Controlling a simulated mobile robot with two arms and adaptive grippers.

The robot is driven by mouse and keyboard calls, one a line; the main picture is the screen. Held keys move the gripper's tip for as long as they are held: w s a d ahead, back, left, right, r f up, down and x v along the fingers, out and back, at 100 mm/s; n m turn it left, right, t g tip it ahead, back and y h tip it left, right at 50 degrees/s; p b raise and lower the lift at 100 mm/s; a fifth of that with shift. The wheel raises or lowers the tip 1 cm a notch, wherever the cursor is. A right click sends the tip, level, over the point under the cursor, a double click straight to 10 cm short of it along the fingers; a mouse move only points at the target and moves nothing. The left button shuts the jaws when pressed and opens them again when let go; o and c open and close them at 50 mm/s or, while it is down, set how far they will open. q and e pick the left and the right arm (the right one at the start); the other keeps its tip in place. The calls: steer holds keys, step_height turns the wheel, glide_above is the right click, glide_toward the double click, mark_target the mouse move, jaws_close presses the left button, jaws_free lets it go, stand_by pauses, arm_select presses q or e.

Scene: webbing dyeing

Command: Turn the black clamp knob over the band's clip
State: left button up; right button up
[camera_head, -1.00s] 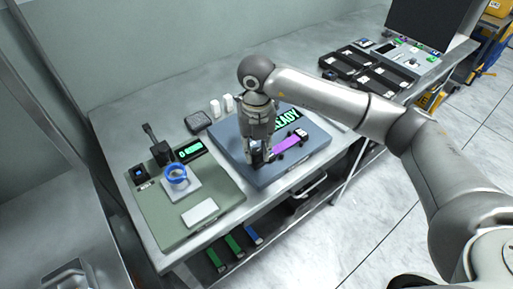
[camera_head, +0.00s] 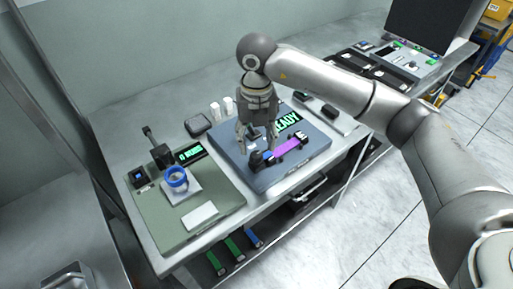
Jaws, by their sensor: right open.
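A purple band (camera_head: 288,147) lies stretched across the blue-grey plate (camera_head: 264,183), beside a green READY display (camera_head: 288,122). Dark clamp parts sit at both ends of the band. The black clamp piece at its near left end (camera_head: 256,159) is small, and I cannot make out the knob or clip clearly. My right gripper (camera_head: 257,150) points down over the plate with its fingers apart, just above and behind that left end. Nothing shows between the fingers. My left gripper is not in view.
A green-grey scale board (camera_head: 225,200) with a blue ring (camera_head: 176,177) stands to the left. White bottles (camera_head: 215,109) and a dark square box (camera_head: 198,124) are behind. Black trays (camera_head: 390,72) lie at the far right. Coloured bands (camera_head: 234,248) lie on the lower shelf.

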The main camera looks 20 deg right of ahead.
mark_target(257, 154)
step_height(257, 154, up, 7)
steer(key=shift+r, duration=0.15)
stand_by(0.5)
